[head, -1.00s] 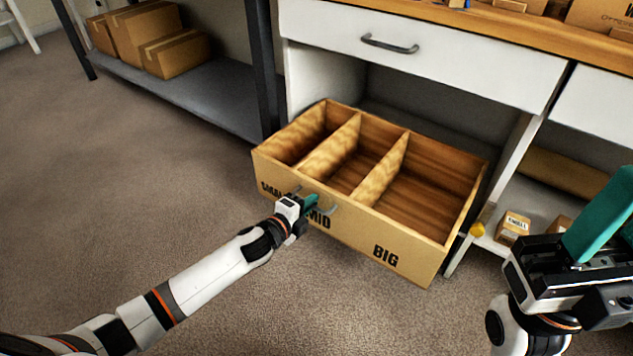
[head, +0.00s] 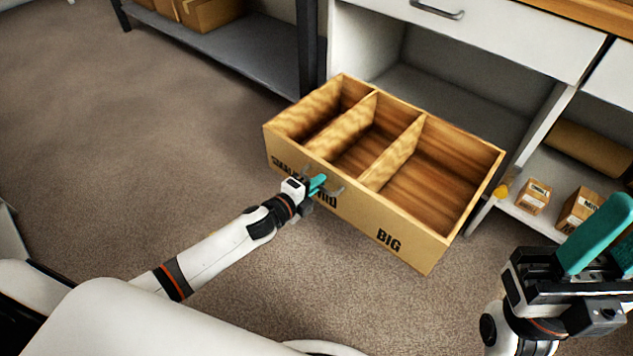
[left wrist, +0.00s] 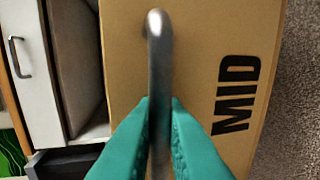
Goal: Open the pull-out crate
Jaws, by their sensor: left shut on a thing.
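The pull-out crate (head: 400,222) is a wooden box with three compartments, pulled well out from the opening under the white drawer unit. Its front carries the words SMALL, MID and BIG. My left gripper (head: 318,184) is at the middle of the front, with its teal fingers shut on the grey metal handle (head: 337,191). In the left wrist view the fingers (left wrist: 160,135) clasp the handle bar (left wrist: 159,60) beside the word MID. The compartments look empty. My right gripper (head: 598,235) is raised at the right, with teal fingers; its fingertip gap is not clear.
A white drawer (head: 500,30) with a grey handle is above the opening. Small labelled boxes (head: 534,197) stand on a low shelf at the right. A grey shelf (head: 235,55) with cartons is at the back left. The carpet left of the crate is clear.

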